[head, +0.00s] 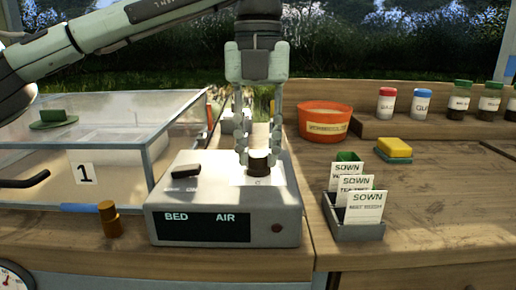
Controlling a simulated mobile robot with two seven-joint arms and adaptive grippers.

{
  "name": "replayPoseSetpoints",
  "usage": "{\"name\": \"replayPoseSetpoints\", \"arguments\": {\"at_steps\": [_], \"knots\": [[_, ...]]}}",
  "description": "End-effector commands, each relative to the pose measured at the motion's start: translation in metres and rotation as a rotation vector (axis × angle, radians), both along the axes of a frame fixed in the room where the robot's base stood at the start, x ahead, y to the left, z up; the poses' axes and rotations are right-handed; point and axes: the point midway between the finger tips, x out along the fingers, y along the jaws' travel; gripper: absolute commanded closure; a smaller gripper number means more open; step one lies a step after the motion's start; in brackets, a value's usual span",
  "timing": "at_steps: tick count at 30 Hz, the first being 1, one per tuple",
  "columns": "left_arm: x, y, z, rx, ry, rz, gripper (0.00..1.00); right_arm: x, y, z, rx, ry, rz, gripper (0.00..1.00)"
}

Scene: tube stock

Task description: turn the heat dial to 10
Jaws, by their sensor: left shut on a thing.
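The heat controller (222,196) is a pale grey box on the wooden bench, with a dark front panel (202,226) marked BED and AIR. A dark round dial (259,164) stands on a white plate on its top right. My left gripper (258,154) reaches straight down from above, with its fingers shut on the dial. The fingers hide part of the dial and its scale, so I cannot read its setting. The panel shows no number that I can read. A black switch (186,171) lies on the box's top left. My right gripper is not in view.
A glass propagator box (90,150) labelled 1 stands at left, near the controller. An orange pot (324,120), a yellow sponge (394,150) and a rack of SOWN cards (356,230) are at right. The front right bench is clear.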

Motion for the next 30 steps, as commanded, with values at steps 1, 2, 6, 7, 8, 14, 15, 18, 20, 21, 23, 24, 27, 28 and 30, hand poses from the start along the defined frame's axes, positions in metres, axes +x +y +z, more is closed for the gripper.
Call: {"name": "replayPoseSetpoints", "arguments": {"at_steps": [1, 2, 6, 7, 8, 14, 15, 18, 20, 21, 23, 24, 27, 28, 30], "knots": [[0.0005, 0.0000, -0.0003, 0.000, -0.002, 0.023, 1.00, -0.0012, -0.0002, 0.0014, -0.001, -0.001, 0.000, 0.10], [0.0005, 0.0000, -0.0002, 0.000, -0.002, 0.035, 1.00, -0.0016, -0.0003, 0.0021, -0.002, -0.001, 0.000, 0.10], [0.0005, 0.0000, -0.0001, 0.000, -0.002, 0.082, 1.00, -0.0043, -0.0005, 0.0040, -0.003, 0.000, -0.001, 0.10], [0.0005, 0.0000, -0.0001, 0.000, -0.002, 0.088, 1.00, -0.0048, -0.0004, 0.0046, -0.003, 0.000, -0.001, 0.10], [0.0005, 0.0000, -0.0001, 0.000, -0.002, 0.094, 1.00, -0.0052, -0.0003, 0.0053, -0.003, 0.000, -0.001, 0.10], [0.0005, 0.0000, 0.0001, 0.000, -0.001, 0.115, 1.00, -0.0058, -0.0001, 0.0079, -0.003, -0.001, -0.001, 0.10], [0.0005, 0.0000, 0.0001, 0.000, -0.001, 0.116, 1.00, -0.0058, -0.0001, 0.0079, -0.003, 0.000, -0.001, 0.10], [0.0005, 0.0000, 0.0002, 0.000, -0.001, 0.117, 1.00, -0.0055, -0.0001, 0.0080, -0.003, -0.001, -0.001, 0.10], [0.0005, 0.0000, 0.0002, 0.000, -0.001, 0.117, 1.00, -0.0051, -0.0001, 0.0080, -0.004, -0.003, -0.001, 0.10], [0.0005, 0.0000, 0.0002, 0.000, -0.001, 0.117, 1.00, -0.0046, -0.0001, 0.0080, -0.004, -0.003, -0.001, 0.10], [0.0005, 0.0000, 0.0002, 0.000, -0.001, 0.116, 1.00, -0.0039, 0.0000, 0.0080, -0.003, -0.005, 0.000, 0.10], [0.0005, 0.0000, 0.0002, 0.000, -0.001, 0.116, 1.00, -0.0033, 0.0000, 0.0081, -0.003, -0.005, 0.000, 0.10], [0.0005, 0.0000, 0.0002, 0.000, -0.001, 0.116, 0.61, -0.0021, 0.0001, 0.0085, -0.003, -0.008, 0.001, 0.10], [0.0005, 0.0000, 0.0002, 0.000, -0.001, 0.116, 0.58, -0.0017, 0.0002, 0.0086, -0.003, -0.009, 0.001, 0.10], [0.0004, 0.0001, 0.0002, 0.000, -0.001, 0.116, 0.53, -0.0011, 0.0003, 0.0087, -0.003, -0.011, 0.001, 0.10]]}}
